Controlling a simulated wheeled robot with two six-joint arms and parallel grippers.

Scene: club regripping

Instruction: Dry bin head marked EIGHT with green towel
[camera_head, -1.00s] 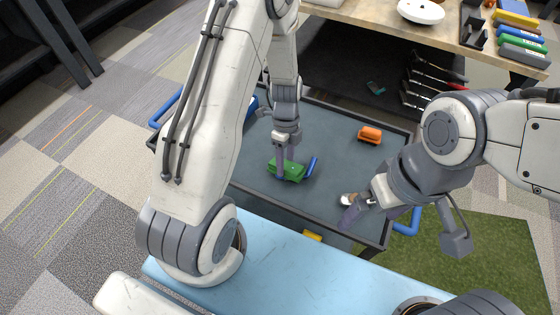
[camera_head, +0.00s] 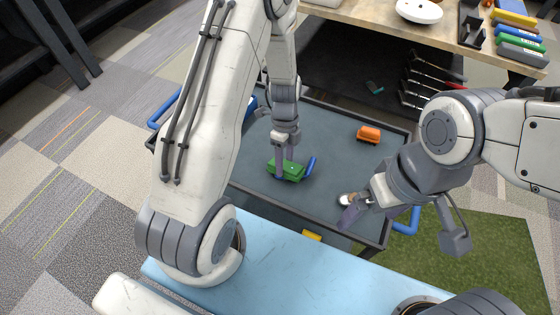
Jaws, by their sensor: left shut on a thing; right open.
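A green block-like thing (camera_head: 295,172), perhaps the folded green towel, is on the dark grey tray surface (camera_head: 335,150). My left gripper (camera_head: 284,164) points down and is shut on it. A small white and brown club head (camera_head: 345,198) lies near the tray's front right, partly hidden by my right gripper. My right gripper (camera_head: 370,212) is open beside this head. I cannot tell whether they touch. No EIGHT marking is readable on it.
An orange block (camera_head: 369,134) sits at the tray's back right. A yellow piece (camera_head: 312,236) shows at its front edge. A wooden bench (camera_head: 390,22) with coloured blocks and hanging clubs (camera_head: 435,75) is behind.

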